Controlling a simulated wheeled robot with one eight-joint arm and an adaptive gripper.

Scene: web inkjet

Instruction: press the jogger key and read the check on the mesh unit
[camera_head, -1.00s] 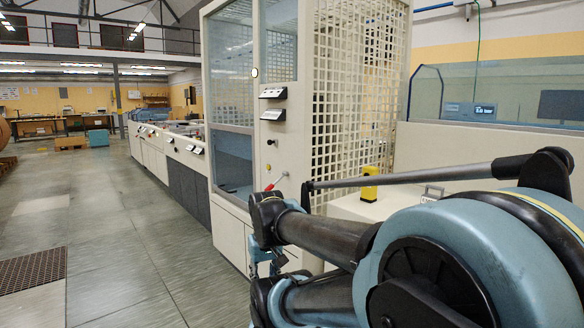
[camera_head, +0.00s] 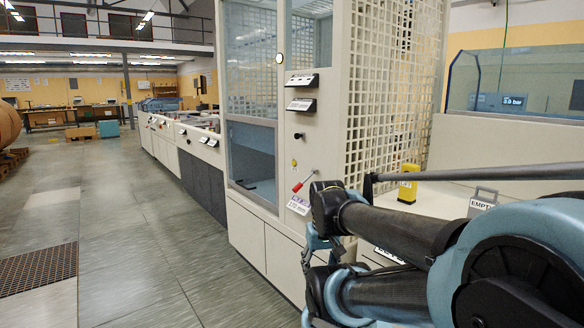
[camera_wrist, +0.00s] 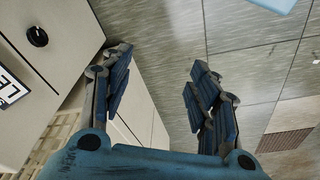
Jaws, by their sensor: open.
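The mesh unit is probably the tall cream cabinet with a white mesh side (camera_head: 385,95) in the head view. Its front post carries two label plates (camera_head: 302,92), a black knob (camera_head: 298,136), a small yellow button (camera_head: 294,162) and a red-handled lever (camera_head: 304,181). I cannot tell which control is the jogger key, and no check reading is legible on the unit. My gripper (camera_wrist: 160,66) is open and empty in the wrist view, fingers spread above the floor. A black knob (camera_wrist: 37,36) on a cream panel lies to its left. In the head view, my arm partly covers the cabinet's lower front.
A yellow block (camera_head: 408,185) and an EMPTY sign (camera_head: 482,202) stand on the cream surface at right. A display (camera_head: 513,100) behind the glass seems to read 5.0 bar. The floor (camera_head: 130,220) at left is clear, with a brown grating (camera_head: 38,266).

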